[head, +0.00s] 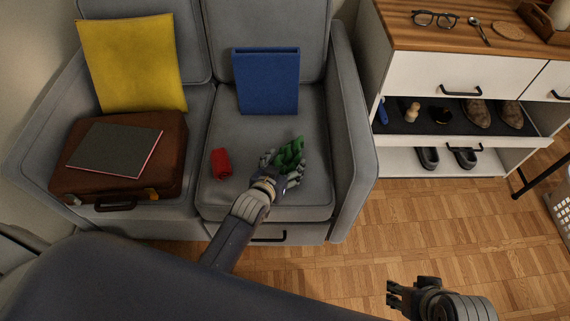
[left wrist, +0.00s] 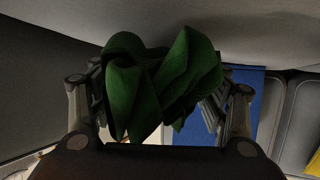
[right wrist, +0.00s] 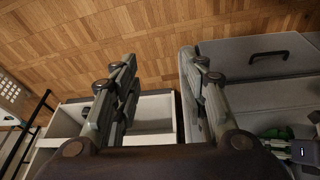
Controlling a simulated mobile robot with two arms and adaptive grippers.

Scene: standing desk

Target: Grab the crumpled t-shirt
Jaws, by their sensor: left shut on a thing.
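The crumpled t-shirt (head: 290,154) is a dark green bunch of cloth at the right seat of the grey sofa. My left gripper (head: 281,169) is shut on it, with fingers on both sides. In the left wrist view the green t-shirt (left wrist: 160,85) fills the space between the fingers of the left gripper (left wrist: 160,100), close to the grey sofa fabric. Whether the cloth still touches the seat I cannot tell. My right gripper (head: 393,293) hangs over the wooden floor. In the right wrist view the right gripper (right wrist: 160,70) has its fingers wide apart and is empty.
A cabinet (head: 430,73) with an open shoe drawer stands right. Floor between is clear.

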